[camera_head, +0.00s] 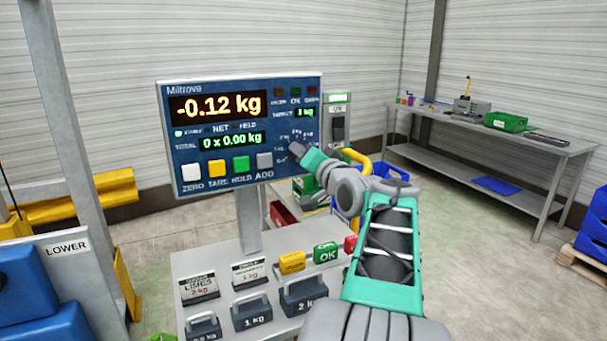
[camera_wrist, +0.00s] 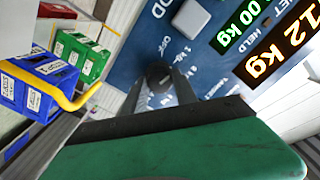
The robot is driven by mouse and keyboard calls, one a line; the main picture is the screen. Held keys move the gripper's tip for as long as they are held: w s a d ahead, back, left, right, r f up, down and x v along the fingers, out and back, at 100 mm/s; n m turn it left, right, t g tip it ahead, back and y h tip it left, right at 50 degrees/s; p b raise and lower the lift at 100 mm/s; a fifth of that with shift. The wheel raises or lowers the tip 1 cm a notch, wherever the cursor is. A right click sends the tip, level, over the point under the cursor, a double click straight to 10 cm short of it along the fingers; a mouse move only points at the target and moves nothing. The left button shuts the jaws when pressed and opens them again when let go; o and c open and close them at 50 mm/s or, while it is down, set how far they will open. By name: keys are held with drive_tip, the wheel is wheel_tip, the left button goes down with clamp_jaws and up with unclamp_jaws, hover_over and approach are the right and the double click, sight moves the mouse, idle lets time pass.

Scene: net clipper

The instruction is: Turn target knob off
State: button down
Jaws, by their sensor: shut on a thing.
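The dark round knob (camera_wrist: 159,73) sits on the blue front panel of the scale display (camera_head: 218,105). In the wrist view it lies between my two fingers, which are shut on its sides. Printed marks, including OFF and several kg values, ring the knob. Which mark the knob points at is not clear. In the head view my gripper (camera_head: 297,149) reaches the panel's lower right and hides most of the knob. The display reads -0.12 kg, with 0 x 0.00 kg below.
White, yellow, green and grey buttons (camera_head: 240,164) line the panel's lower edge. A switch box (camera_head: 338,122) stands right of the panel. Weights (camera_head: 303,294) and an OK block (camera_head: 326,253) stand on the bench below. A workbench (camera_head: 490,140) stands at the far right, with open floor before it.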

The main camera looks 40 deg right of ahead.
drive_tip(key=n+b, duration=0.2)
drive_tip(key=b, duration=0.1)
drive_tip(key=n+b, duration=0.6)
drive_tip(key=shift+a+r, duration=0.1)
drive_tip(key=shift+r, duration=0.2)
drive_tip(key=shift+r+n, duration=0.1)
drive_tip(key=shift+n, duration=0.2)
drive_tip(key=c, duration=1.4)
unclamp_jaws()
drive_tip(key=o, duration=0.4)
drive_tip(key=shift+w+f+b, duration=0.15)
drive_tip(key=shift+f+b, duration=0.1)
drive_tip(key=shift+b, duration=0.05)
drive_tip(key=shift+o, duration=0.2)
drive_tip(key=shift+f, duration=0.1)
